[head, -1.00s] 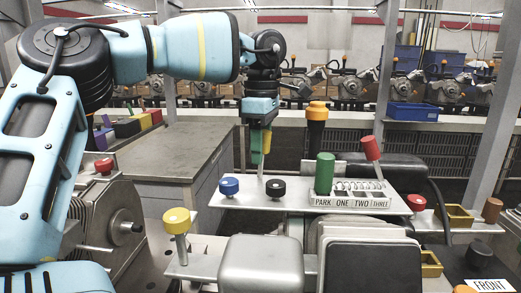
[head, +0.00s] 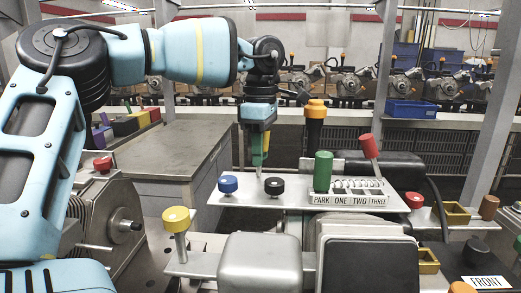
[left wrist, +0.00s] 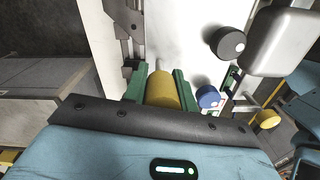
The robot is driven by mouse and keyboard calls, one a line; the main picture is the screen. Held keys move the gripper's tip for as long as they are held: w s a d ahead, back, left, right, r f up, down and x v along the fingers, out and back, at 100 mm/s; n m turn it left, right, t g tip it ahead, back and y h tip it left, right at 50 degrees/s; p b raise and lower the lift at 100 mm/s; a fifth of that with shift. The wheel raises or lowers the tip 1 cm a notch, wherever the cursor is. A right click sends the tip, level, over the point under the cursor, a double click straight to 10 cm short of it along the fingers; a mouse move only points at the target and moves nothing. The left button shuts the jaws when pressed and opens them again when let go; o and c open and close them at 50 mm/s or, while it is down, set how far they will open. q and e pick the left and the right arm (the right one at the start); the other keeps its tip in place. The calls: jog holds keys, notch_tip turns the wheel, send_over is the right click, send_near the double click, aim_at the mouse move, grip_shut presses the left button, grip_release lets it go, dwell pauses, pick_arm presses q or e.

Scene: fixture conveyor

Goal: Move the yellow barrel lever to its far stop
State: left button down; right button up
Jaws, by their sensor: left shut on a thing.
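The yellow barrel lever (left wrist: 162,90) is between the green fingers of my left gripper (left wrist: 160,92) in the left wrist view. The fingers lie along both sides of the barrel and are shut on it. In the head view my left gripper (head: 260,152) points down over the far left part of the grey plate (head: 300,200). Only a thin strip of the yellow barrel shows there, with a thin stem below it down to the plate. The fingers hide the rest. My right gripper is in neither view.
An orange-topped black lever (head: 315,120) stands behind. A yellow round knob (head: 176,219) stands nearer, at left.

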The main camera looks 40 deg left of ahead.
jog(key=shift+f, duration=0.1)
pick_arm(q)
jog(key=shift+s+a+t+h, duration=0.15)
jog(key=shift+a+t+h, duration=0.05)
jog(key=shift+t+h, duration=0.25)
jog(key=shift+s+a+f+t+h+b, duration=0.1)
jog(key=shift+s+a+t+h+b, duration=0.3)
jog(key=shift+t+h+b, duration=0.35)
jog(key=shift+s+a+f+t+h, duration=0.1)
jog(key=shift+s+a+t+h, duration=0.2)
jog(key=shift+h, duration=0.3)
jog(key=shift+s+a+f+t+h, duration=0.1)
jog(key=shift+a+t+h, duration=0.1)
jog(key=shift+t+h, duration=0.3)
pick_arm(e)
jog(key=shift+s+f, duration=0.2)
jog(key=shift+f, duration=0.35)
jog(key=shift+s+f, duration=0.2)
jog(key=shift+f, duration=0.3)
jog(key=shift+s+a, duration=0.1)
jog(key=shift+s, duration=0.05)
pick_arm(q)
jog(key=c, duration=1.1)
grip_release()
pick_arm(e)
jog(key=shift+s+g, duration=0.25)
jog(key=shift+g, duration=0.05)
